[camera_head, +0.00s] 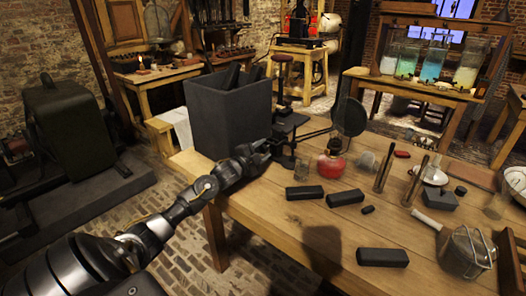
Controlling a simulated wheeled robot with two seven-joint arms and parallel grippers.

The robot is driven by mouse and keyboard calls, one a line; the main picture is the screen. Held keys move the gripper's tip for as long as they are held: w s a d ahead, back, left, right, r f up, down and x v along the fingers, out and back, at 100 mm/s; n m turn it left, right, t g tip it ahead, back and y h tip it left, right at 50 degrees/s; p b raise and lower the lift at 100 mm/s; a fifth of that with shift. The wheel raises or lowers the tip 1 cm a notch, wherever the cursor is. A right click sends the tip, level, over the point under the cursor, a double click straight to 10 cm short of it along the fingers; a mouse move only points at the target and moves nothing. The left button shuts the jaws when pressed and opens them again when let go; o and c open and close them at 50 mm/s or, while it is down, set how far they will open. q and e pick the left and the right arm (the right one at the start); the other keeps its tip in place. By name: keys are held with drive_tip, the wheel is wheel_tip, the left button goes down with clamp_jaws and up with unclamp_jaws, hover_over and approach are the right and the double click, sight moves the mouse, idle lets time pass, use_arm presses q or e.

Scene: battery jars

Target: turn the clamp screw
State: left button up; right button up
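A dark metal stand (290,128) with a thin arm and a round black disc (349,117) stands at the table's far left edge, beside a big dark box. The clamp screw cannot be picked out clearly; it may be part of this stand. My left gripper (262,158) reaches in from the left, over the table's left edge, just in front of the stand and box. Its fingers are dark and small against the box, so whether they are open, or touch the stand, cannot be made out. My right gripper is not in view.
The dark box (222,115) rises behind my gripper. The table's front left is clear.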

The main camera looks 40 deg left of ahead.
use_arm(q)
drive_tip(key=shift+o, duration=0.6)
drive_tip(key=s, duration=1)
drive_tip(key=shift+s+d, duration=0.1)
drive_tip(key=shift+s, duration=0.3)
